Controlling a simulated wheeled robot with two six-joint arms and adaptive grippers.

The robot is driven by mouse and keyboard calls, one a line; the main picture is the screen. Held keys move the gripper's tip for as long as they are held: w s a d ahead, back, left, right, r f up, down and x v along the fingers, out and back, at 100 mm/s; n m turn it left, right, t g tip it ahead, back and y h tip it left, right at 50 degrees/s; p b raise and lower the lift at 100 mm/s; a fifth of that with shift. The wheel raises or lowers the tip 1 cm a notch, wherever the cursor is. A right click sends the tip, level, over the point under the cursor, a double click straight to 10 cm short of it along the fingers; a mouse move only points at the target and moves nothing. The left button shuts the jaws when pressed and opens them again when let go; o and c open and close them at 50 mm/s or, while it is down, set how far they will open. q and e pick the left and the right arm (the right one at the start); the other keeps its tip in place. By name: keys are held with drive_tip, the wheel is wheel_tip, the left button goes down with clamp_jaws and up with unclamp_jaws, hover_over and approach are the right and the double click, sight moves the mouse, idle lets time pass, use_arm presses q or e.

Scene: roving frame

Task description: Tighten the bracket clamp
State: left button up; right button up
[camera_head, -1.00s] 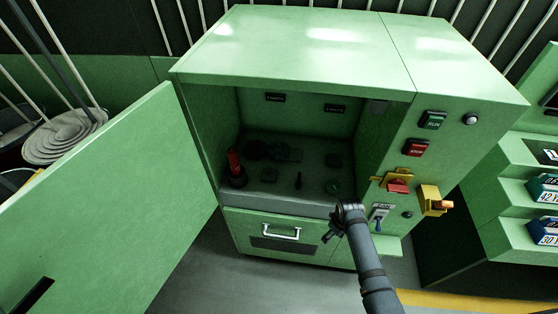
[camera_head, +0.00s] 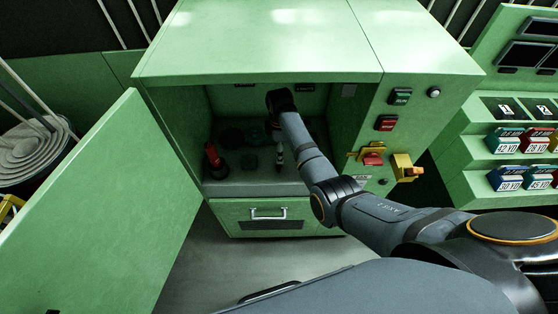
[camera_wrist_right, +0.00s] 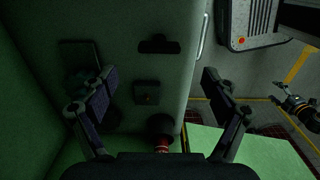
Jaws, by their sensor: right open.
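Several small dark fittings sit on the cabinet floor; I cannot tell which one is the bracket clamp. A dark fitting (camera_head: 258,133) stands toward the back, and in the right wrist view it is partly behind a finger. A small block with a red dot (camera_wrist_right: 147,92) and a dark bar-like fitting (camera_wrist_right: 158,45) also show. A red-handled tool (camera_head: 213,158) stands at the left. My right gripper (camera_wrist_right: 157,78) is open and empty above these fittings, fingers pointing down. What looks like my left gripper (camera_wrist_right: 285,92) shows at the right wrist view's edge, its jaws unclear.
The cabinet's open door (camera_head: 100,205) stands at the left. Its drawer handle (camera_head: 268,214) is below the opening. The cabinet side walls and roof close in around my right arm. Run and stop buttons (camera_head: 386,123) and a yellow-and-red switch (camera_head: 372,157) are on the right panel.

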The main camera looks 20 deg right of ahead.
wheel_tip(320, 180, down, 8)
drive_tip(key=shift+f+b, duration=0.25)
drive_tip(key=shift+b, duration=0.2)
drive_tip(key=c, duration=1.2)
